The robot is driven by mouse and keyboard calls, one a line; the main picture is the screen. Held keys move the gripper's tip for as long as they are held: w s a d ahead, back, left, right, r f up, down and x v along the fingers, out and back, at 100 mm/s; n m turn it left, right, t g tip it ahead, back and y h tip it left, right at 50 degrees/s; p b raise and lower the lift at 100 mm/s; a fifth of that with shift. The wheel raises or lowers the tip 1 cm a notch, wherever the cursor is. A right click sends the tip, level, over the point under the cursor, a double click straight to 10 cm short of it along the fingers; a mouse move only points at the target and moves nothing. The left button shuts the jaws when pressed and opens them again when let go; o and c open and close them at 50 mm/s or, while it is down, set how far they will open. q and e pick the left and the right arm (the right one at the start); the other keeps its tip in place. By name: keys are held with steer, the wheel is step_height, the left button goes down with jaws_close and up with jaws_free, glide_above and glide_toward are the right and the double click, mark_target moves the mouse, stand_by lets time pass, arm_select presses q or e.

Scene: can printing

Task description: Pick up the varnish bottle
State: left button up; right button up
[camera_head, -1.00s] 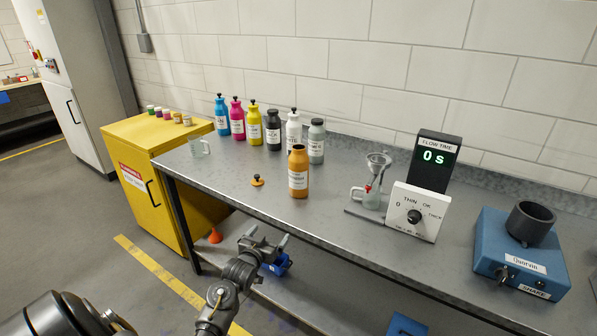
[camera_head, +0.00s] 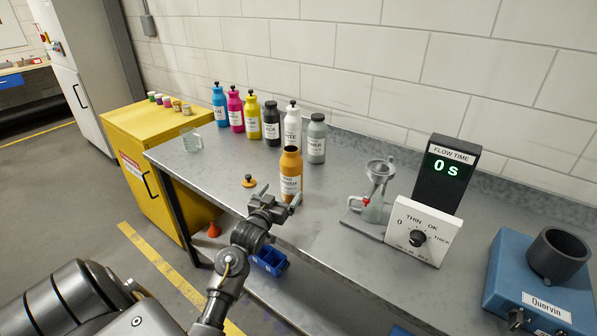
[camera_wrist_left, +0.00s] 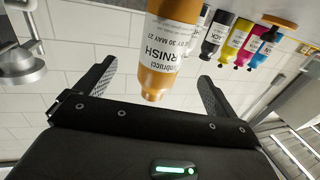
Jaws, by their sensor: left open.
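The varnish bottle (camera_head: 291,172) is orange-brown with a white label and a dark open mouth. It stands upright near the front edge of the grey bench (camera_head: 345,240). An orange cap with a black knob (camera_head: 249,181) lies on the bench to its left. My left gripper (camera_head: 280,196) is open in front of the bottle at the bench edge. In the left wrist view, which is upside down, the bottle (camera_wrist_left: 172,45) shows between the spread fingers (camera_wrist_left: 157,76), not gripped. My right gripper is not in view.
Several coloured ink bottles (camera_head: 253,122) stand in a row behind, with the grey one (camera_head: 316,140) closest to the varnish bottle. A funnel stand (camera_head: 378,190) and flow-time display (camera_head: 446,175) stand to the right.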

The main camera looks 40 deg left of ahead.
mark_target(287, 181)
arm_select(q)
steer(key=shift+w, duration=0.2)
steer(key=shift+w+a+r+p, duration=0.45)
steer(key=shift+w+a, duration=0.1)
steer(key=shift+w, duration=0.2)
steer(key=shift+w+a+f, duration=0.15)
steer(key=shift+w+a, duration=0.05)
steer(key=shift+w, duration=0.4)
steer(key=shift+w+a+f, duration=0.15)
steer(key=shift+w+a, duration=0.05)
steer(key=shift+w, duration=0.7)
steer(key=p+x, duration=0.1)
steer(key=x, duration=0.4)
steer(key=shift+w, duration=0.1)
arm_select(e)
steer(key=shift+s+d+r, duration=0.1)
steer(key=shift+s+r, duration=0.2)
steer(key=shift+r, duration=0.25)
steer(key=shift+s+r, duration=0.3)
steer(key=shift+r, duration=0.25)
